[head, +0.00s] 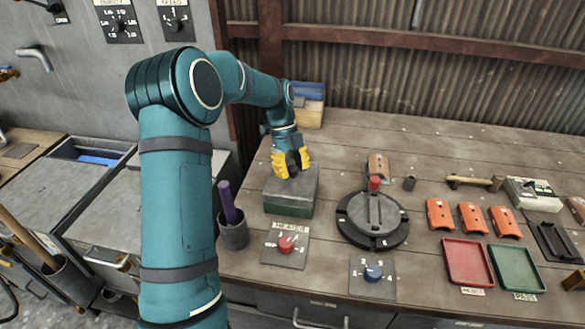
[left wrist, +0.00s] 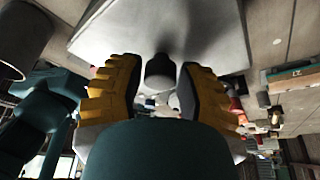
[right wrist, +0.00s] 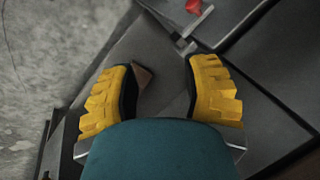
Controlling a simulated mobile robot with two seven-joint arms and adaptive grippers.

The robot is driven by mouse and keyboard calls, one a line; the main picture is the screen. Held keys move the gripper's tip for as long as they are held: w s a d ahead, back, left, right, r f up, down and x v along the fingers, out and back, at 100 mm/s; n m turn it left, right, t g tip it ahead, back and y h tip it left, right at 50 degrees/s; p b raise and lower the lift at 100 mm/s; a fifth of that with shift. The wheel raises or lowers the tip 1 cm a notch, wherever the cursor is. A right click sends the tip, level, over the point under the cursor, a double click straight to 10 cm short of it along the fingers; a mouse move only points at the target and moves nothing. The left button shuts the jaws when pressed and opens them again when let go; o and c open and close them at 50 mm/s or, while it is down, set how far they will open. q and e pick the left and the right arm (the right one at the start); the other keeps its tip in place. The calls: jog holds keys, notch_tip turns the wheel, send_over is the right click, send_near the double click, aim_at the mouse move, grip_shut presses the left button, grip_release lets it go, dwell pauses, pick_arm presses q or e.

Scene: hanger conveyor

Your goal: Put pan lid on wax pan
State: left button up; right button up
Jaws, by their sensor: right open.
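The wax pan looks like the dark green box (head: 288,208) on the bench, left of the round black device. The grey pan lid (head: 302,180) covers its top and looks level; whether it is fully seated cannot be told. In the left wrist view the lid is a pale grey plate (left wrist: 110,28) with a dark knob (left wrist: 160,72). My left gripper (head: 291,172) is just above the lid, its yellow fingers (left wrist: 161,80) on either side of the knob with small gaps showing. My right gripper (right wrist: 162,85) is open and empty, out of the head view.
A cup with a purple stick (head: 233,232) stands left of the pan. The heater panel (head: 286,245) with a red knob lies in front. The round black device (head: 373,228) is to the right, then orange parts (head: 472,217) and red and green trays (head: 467,263). Bench behind is mostly clear.

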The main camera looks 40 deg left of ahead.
pick_arm(q)
jog(key=o, duration=0.7)
jog(key=v, duration=1.2)
jog(key=shift+r, duration=0.1)
